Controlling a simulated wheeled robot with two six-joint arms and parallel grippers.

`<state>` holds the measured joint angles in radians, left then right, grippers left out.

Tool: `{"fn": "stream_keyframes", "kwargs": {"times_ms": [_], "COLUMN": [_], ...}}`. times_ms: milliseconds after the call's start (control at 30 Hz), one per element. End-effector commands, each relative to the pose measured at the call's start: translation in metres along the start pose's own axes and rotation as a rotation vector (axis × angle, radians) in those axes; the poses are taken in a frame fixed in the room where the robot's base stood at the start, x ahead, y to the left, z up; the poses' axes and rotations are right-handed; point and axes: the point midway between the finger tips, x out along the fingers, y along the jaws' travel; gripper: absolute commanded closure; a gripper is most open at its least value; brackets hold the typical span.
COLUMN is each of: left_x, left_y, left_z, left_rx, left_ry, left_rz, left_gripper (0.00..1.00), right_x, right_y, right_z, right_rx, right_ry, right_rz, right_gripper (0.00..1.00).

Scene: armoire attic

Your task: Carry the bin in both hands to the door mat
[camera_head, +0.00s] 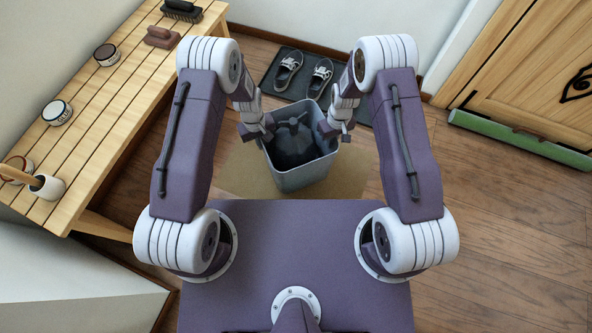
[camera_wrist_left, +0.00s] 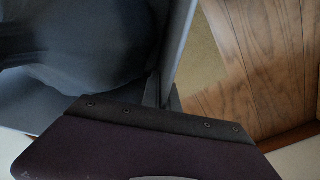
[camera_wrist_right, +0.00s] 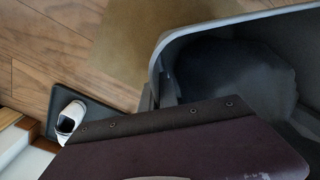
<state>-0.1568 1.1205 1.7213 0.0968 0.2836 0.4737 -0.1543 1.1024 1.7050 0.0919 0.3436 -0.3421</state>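The grey bin (camera_head: 300,178) is upright in the middle of the head view, with something dark and lumpy inside. My left gripper (camera_head: 267,133) is shut on its left rim and my right gripper (camera_head: 331,130) on its right rim. The bin wall passes between the fingers in the left wrist view (camera_wrist_left: 178,45) and the right wrist view (camera_wrist_right: 158,62). A plain tan mat (camera_head: 235,175), likely the door mat, lies under the bin and shows on both sides. I cannot tell whether the bin touches it.
A dark tray (camera_head: 267,82) with a pair of shoes (camera_head: 288,70) lies beyond the bin by the wall. A slatted wooden bench (camera_head: 100,105) with jars and brushes stands left. A green roll (camera_head: 520,138) lies along the wooden door (camera_head: 540,75). The floor at right is clear.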

Motion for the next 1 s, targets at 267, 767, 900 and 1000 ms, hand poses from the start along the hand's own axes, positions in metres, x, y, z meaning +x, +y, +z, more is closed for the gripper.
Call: {"fn": "stream_keyframes", "kwargs": {"times_ms": [267,767,900,1000], "left_x": [0.003,0.041,0.053,0.047], "left_y": [-0.001,-0.002,-0.002,-0.002], "left_z": [-0.001,-0.001,-0.001,0.0], "left_rx": [-0.001,-0.001,-0.001,-0.001], "left_ry": [0.001,0.001,0.001,0.0], "left_rz": [0.0,0.0,0.0,0.0], "left_gripper": [1.0,1.0,1.0,0.75], "right_x": [0.003,0.041,0.053,0.047], "right_y": [0.001,0.002,0.003,0.002], "right_z": [0.0,0.0,0.0,0.0], "right_rx": [0.001,0.001,0.001,0.001], "right_ry": [0.0,0.0,0.001,-0.001], "right_rz": [0.0,0.0,0.001,0.0], "right_gripper": [1.0,1.0,1.0,0.75]}}
